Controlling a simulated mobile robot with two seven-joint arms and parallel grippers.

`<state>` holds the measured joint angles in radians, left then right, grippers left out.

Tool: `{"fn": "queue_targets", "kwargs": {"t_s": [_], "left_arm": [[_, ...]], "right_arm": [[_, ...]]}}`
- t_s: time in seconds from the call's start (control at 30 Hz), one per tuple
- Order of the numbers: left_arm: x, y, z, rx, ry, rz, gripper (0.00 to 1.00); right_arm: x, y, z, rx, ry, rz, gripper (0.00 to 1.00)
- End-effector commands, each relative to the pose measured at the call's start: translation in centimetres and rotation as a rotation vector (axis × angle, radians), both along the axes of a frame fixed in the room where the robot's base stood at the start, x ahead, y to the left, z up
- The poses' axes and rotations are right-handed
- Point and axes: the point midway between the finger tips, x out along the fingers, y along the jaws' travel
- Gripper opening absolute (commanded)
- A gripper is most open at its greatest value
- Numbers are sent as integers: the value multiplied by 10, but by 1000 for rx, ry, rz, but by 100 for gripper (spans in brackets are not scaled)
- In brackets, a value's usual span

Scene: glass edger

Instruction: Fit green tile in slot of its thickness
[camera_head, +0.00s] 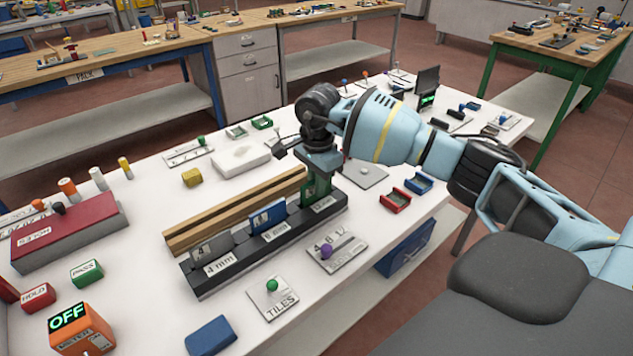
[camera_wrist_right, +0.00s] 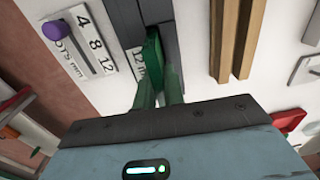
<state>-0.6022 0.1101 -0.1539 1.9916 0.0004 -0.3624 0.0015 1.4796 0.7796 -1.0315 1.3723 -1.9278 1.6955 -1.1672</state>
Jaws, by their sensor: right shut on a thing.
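The dark slotted rack (camera_head: 215,279) lies on the white table, with a "4 mm" label at its left end, a middle label, and another at its right end. A grey tile (camera_head: 203,250) stands at the left slot and a blue tile (camera_head: 268,219) in the middle one. My right gripper (camera_head: 318,178) points down over the right end of the rack, shut on the green tile (camera_head: 311,191). In the right wrist view the green tile (camera_wrist_right: 153,48) is between the fingers, upright at the rack by the "12 mm" label. Its seating depth is hidden. My left gripper is out of view.
Wooden rails (camera_head: 232,211) run behind the rack. A grey plate with a purple knob (camera_head: 326,251) and a "TILES" plate with a green knob (camera_head: 271,286) lie in front. Red (camera_head: 395,200) and blue (camera_head: 419,183) trays sit to the right. A white block (camera_head: 240,160) lies behind.

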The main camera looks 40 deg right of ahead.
Motion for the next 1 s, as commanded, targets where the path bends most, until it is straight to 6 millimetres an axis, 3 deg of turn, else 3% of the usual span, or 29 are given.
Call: {"fn": "queue_targets", "kwargs": {"t_s": [0.3, 0.33, 0.5, 0.8, 1.0], "left_arm": [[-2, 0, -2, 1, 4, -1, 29], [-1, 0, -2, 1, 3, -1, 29], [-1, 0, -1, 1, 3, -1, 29], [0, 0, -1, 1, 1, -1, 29], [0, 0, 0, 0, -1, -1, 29]], "right_arm": [[0, 0, -4, 0, -1, 0, 0], [0, 0, -4, 0, -1, 0, 14], [0, 0, -3, 0, -1, 0, 36], [0, 0, -4, 0, 0, 0, 36], [0, 0, 20, -1, -3, -1, 36]]}}
